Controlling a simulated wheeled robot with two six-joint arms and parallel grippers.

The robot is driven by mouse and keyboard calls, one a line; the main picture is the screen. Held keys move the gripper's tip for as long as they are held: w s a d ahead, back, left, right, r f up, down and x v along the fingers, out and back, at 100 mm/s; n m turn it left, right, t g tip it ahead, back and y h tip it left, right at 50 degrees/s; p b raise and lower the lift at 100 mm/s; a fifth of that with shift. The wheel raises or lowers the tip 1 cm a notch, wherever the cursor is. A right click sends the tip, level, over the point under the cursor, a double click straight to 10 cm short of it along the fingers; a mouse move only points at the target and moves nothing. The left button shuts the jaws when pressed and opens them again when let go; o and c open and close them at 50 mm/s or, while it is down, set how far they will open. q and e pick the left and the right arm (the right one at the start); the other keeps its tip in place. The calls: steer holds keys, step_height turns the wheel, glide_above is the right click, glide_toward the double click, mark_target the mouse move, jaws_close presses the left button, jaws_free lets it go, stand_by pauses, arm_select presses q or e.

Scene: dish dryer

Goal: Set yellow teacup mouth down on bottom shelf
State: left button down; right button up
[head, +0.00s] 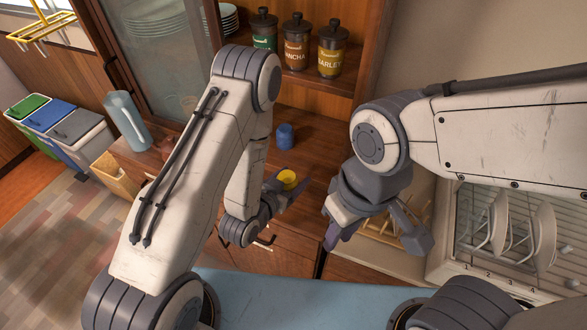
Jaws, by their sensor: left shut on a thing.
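The small yellow teacup (287,178) is held in my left gripper (285,188), which is shut on it. The cup is in front of the wooden cabinet, over the edge of its lower shelf (318,150) in the picture. I cannot tell for sure which way its mouth faces or how far it is from the shelf. A blue cup (285,136) stands on that lower shelf, behind the yellow teacup. My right gripper (378,243) is open and empty, to the right of the teacup, with its fingers spread and pointing down.
Several lidded jars (296,42) stand on the shelf above. Plates stand in the dish dryer (477,255) at the right. A grey-blue pitcher (126,121) stands at the left, near the glass cabinet door (160,60). The lower shelf has bare room around the blue cup.

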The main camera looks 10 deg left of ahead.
arm_select(q)
steer(key=shift+s+d, duration=0.1)
steer(key=shift+d, duration=0.1)
steer(key=shift+f+b, duration=0.2)
steer(key=shift+b, duration=0.3)
steer(key=w+b, duration=0.1)
steer(key=b, duration=0.1)
steer(key=w+d+b, duration=0.1)
steer(key=w+b, duration=0.1)
steer(key=shift+f, duration=0.2)
steer(key=w+b, duration=0.2)
steer(key=b, duration=0.2)
steer(key=w+d+b, duration=0.1)
steer(key=b, duration=0.3)
steer(key=shift+w+d+f+b, duration=0.1)
steer(key=shift+w+b, duration=0.2)
steer(key=shift+w, duration=0.05)
steer(key=p, duration=0.2)
glide_above(318, 147)
steer(key=shift+f+b, duration=0.5)
steer(key=shift+f, duration=0.1)
steer(key=shift+f+b, duration=0.5)
steer(key=shift+f, duration=0.05)
steer(key=shift+f+b, duration=0.4)
steer(key=shift+f, duration=0.05)
